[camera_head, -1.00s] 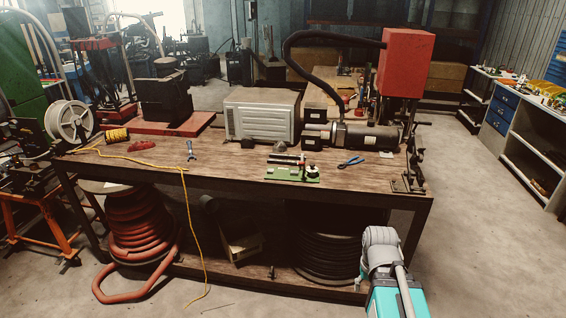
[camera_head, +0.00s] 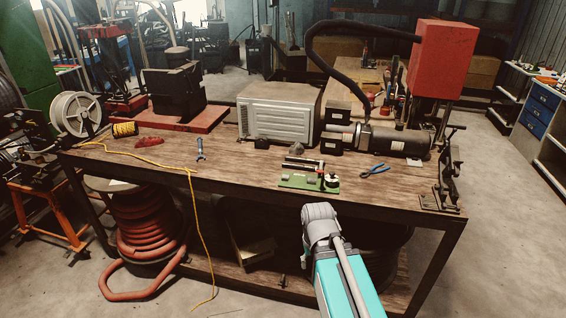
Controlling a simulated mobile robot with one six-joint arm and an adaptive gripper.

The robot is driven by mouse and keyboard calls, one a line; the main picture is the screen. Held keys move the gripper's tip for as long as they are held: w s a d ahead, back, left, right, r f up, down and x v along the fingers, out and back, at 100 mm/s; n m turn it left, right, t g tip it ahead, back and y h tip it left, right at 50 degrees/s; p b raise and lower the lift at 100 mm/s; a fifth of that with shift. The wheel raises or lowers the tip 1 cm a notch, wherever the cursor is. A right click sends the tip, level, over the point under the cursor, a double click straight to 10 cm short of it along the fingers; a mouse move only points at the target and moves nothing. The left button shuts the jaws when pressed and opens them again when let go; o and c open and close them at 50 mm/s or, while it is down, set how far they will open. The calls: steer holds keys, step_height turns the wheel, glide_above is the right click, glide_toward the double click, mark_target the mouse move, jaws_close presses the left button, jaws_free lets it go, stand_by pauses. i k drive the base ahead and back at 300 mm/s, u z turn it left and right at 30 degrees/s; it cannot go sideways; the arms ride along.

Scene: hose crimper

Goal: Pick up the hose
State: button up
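Several hoses show, and I cannot tell which one the task means. A thick red hose (camera_head: 150,225) is coiled in a tall stack under the left end of the workbench, with a loose loop on the floor. A black hose coil (camera_head: 388,245) lies on the lower shelf, mostly hidden behind my arm. A black corrugated hose (camera_head: 330,68) arches from the red box down to the machine on the bench. Short dark rods (camera_head: 300,162), perhaps hose pieces, lie by a green fixture (camera_head: 308,182). My teal and grey arm rises at the bottom; my gripper is not visible.
The wooden workbench (camera_head: 225,165) carries a grey metal case (camera_head: 280,112), a red box (camera_head: 442,58), blue pliers (camera_head: 375,171) and a yellow cord (camera_head: 205,240) hanging over its front edge. A vise-like stand (camera_head: 446,185) is at the right corner. The floor at right is clear.

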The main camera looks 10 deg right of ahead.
mark_target(288, 165)
steer(key=z, duration=0.1)
steer(key=i, duration=1.05)
steer(key=z, duration=0.6)
